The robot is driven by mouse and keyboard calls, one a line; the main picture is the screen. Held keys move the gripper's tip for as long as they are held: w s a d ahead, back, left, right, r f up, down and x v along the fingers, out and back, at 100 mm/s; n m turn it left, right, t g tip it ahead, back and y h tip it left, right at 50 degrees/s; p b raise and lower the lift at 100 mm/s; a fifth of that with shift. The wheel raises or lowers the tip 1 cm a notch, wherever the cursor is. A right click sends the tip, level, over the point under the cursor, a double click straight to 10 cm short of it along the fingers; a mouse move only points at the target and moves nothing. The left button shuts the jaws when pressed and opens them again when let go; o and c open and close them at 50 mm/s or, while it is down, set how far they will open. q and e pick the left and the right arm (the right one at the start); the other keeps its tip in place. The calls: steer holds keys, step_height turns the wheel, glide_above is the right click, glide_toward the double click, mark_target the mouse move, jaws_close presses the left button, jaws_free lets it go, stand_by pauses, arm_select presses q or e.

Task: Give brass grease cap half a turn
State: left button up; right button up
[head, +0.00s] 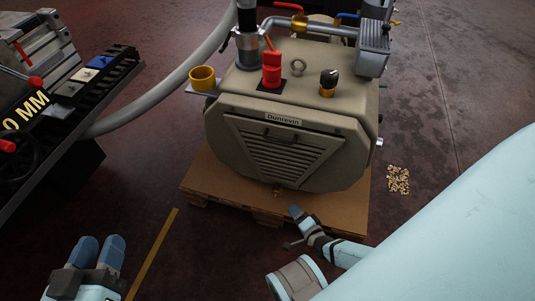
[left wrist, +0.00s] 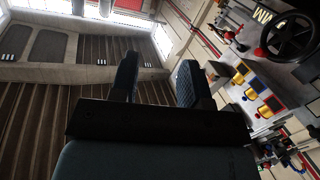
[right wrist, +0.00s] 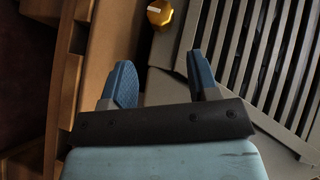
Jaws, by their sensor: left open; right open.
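The brass grease cap (right wrist: 160,13) is a small round gold knob with a pale mark on its face, at the top of the right wrist view. In the head view a small brass piece (head: 275,192), which looks like the same cap, sits low on the pump's front. My right gripper (right wrist: 161,75) is open and empty, with the cap beyond its fingertips, apart from them and roughly centred between them. It also shows in the head view (head: 296,214), below and right of the cap. My left gripper (head: 98,248) is open and empty at the lower left, far from the pump.
The beige pump (head: 240,165) with a louvred front stands on a wooden pallet (head: 350,215). A brass cup (head: 202,78) and a black knob (head: 328,80) are higher up. A machine bench (head: 70,95) stands at the left. Loose bits (head: 398,180) lie on the floor at right.

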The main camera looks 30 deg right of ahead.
mark_target(278, 194)
steer(key=b+x, duration=0.5)
steer(key=x, duration=0.7)
steer(key=shift+w+a+f, duration=0.1)
steer(key=shift+w+f, duration=0.05)
steer(key=shift+w, duration=0.05)
steer(key=shift+w+b, duration=0.35)
steer(key=shift+w, duration=0.3)
arm_select(q)
steer(key=w+a+m+t, duration=0.1)
steer(key=m, duration=0.1)
steer(key=w+r+m+t+h, duration=0.1)
steer(key=m, duration=0.1)
steer(key=shift+w+a, duration=0.3)
steer(key=shift+a, duration=0.05)
arm_select(e)
steer(key=c, duration=0.7)
arm_select(q)
steer(key=shift+s+f, duration=0.1)
arm_select(e)
steer(key=shift+o, duration=0.2)
